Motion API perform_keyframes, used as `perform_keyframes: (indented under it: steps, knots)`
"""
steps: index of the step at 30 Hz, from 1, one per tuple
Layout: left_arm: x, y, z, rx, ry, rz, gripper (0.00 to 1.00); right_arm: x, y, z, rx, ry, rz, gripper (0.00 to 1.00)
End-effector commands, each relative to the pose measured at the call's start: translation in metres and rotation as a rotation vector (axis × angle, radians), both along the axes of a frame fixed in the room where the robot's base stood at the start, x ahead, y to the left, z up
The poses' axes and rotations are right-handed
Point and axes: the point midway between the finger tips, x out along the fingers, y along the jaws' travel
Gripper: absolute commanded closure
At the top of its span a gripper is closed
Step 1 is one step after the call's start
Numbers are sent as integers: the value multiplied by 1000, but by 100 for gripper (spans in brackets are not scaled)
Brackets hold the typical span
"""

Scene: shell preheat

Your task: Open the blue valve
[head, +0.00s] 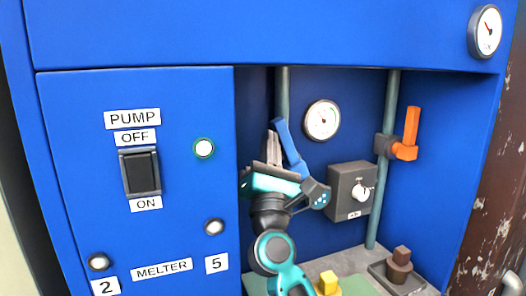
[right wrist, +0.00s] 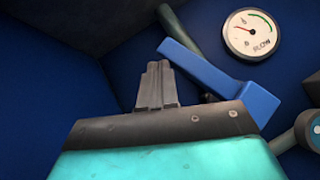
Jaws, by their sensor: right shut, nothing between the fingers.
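The blue valve (head: 289,146) is a long blue lever on the left grey-green pipe (head: 283,95) in the recess. It slants from upper left to lower right, tilted off the line of the pipe. My right gripper (head: 273,147) is shut and empty, just left of the lever. In the right wrist view the closed fingertips (right wrist: 157,84) point up, left of the blue lever (right wrist: 222,82). I cannot tell whether they touch. The lever's pivot is mostly hidden by my gripper. My left gripper is not in view.
An orange valve (head: 410,135) sits on the right pipe. A grey box with a white knob (head: 352,190) and a round gauge (head: 322,120) are right of the lever. The pump switch panel (head: 85,185) is at left. A yellow block (head: 328,283) stands below.

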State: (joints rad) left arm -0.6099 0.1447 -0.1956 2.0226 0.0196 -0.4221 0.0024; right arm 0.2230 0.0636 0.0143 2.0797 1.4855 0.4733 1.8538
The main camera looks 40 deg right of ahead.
Motion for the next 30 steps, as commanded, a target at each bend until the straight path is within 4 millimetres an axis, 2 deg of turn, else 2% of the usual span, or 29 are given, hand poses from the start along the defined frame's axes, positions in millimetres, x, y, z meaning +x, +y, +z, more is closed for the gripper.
perform_keyframes:
  steps: [1, 5, 11, 18, 30]
  knots:
    - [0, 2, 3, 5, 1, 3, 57, -1, -4, 7, 50, -14, -2, 100]
    - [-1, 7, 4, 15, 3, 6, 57, -3, -11, 13, 147, -38, -2, 100]
    - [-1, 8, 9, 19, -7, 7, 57, -6, -22, 19, 134, -34, -3, 100]
    - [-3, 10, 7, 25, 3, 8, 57, -7, -30, 22, 232, -57, -2, 100]
    - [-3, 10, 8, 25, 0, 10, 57, -8, -33, 22, 264, -64, -3, 100]
